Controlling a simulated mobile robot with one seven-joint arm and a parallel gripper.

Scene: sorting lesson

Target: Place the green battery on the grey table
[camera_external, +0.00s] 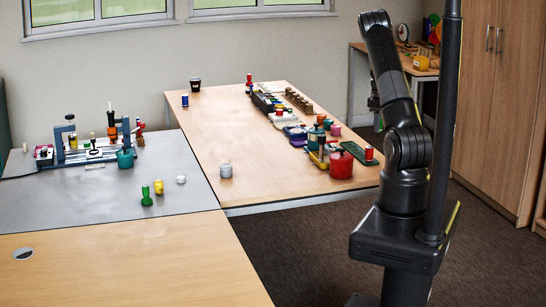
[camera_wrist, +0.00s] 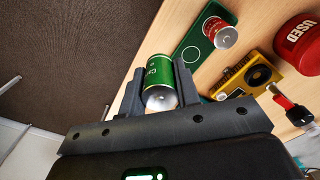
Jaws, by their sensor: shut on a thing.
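The green battery (camera_wrist: 159,76), a green cylinder with a silver end, is between the fingers of my gripper (camera_wrist: 157,88) in the wrist view. My gripper is shut on it, with one finger on each side. The battery is held over the edge region between the brown floor and the wooden table. The grey table (camera_external: 95,205) is at the left in the external view, away from my arm. I cannot make out my gripper or the held battery clearly in the external view.
A green tray (camera_wrist: 190,47) with a red battery (camera_wrist: 222,36), a yellow meter (camera_wrist: 245,76) and a red pot (camera_wrist: 303,45) are close by on the wooden table (camera_external: 225,130). A blue rig (camera_external: 72,150) and small green and yellow pieces stand on the grey table; its front left is clear.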

